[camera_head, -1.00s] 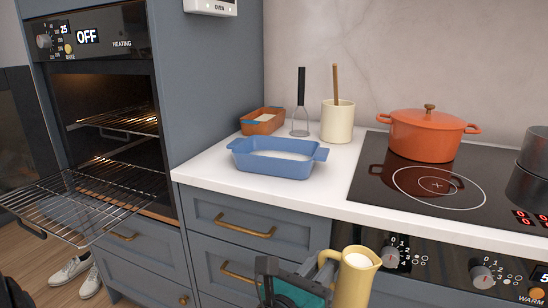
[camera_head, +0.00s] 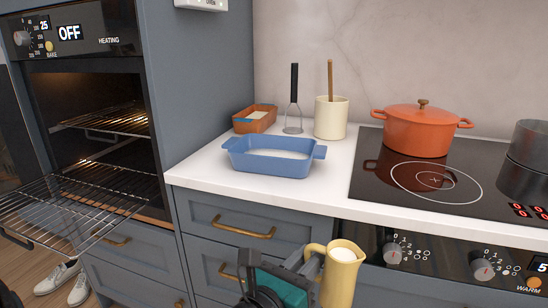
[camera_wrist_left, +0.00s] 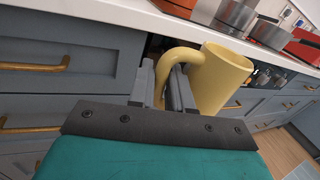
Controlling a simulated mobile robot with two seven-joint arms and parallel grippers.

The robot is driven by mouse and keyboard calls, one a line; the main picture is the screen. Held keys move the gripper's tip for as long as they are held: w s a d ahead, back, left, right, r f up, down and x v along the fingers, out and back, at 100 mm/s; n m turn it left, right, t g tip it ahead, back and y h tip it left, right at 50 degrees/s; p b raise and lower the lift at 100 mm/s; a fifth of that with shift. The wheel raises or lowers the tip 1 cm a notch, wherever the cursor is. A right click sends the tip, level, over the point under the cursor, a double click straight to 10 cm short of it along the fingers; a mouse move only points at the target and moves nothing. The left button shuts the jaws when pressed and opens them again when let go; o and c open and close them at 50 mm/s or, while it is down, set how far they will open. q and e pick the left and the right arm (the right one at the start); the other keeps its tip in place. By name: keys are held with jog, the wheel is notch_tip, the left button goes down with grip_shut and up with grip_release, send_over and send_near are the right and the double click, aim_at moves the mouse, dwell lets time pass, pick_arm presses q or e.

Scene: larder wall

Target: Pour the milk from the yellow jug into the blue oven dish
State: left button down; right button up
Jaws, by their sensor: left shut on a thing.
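The yellow jug (camera_head: 342,275) is upright in front of the counter, with white milk showing at its mouth. My left gripper (camera_head: 306,258) is shut on the jug's handle, at the jug's left side. The blue oven dish (camera_head: 268,161) stands on the white counter, above and behind the jug in the head view, with something whitish inside. My right gripper is not in view.
An orange pot (camera_head: 418,131) is on the hob (camera_head: 390,182) to the right. The oven (camera_head: 105,130) at left is open, its rack (camera_head: 75,207) pulled out.

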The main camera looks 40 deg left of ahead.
pick_arm(q)
jog(key=shift+a+m+h, duration=0.4)
jog(key=shift+a+h, duration=0.2)
jog(key=shift+a, duration=0.4)
